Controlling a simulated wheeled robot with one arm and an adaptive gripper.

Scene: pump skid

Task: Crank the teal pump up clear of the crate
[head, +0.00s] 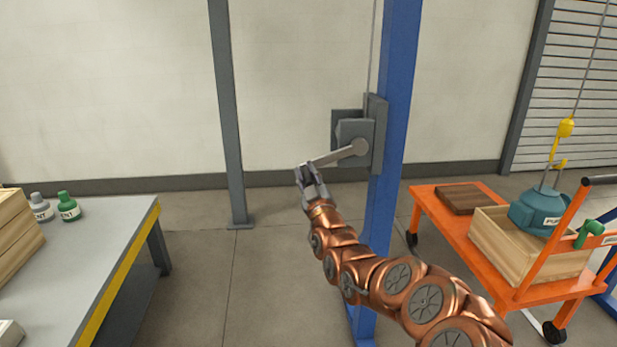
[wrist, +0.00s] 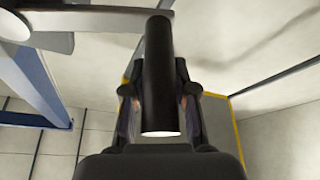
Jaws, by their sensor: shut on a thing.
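The crank (head: 333,155) is a grey arm on the winch box (head: 355,133), which is fixed to the blue post. The crank arm points left and slightly down. My gripper (head: 309,177) is shut on the crank's handle, a dark cylinder (wrist: 158,75) between the fingers in the wrist view. The teal pump (head: 540,212) hangs from a yellow hook (head: 561,130) at the right. Its lower part is hidden behind the wooden crate's (head: 498,243) walls, so it sits at least partly inside the crate.
The crate stands on an orange cart (head: 425,203) beside a brown wooden block (head: 465,198). The blue post (head: 395,120) stands close to my arm. A grey table (head: 100,225) with a yellow edge, holding two bottles (head: 67,206), is at the left. The floor between is clear.

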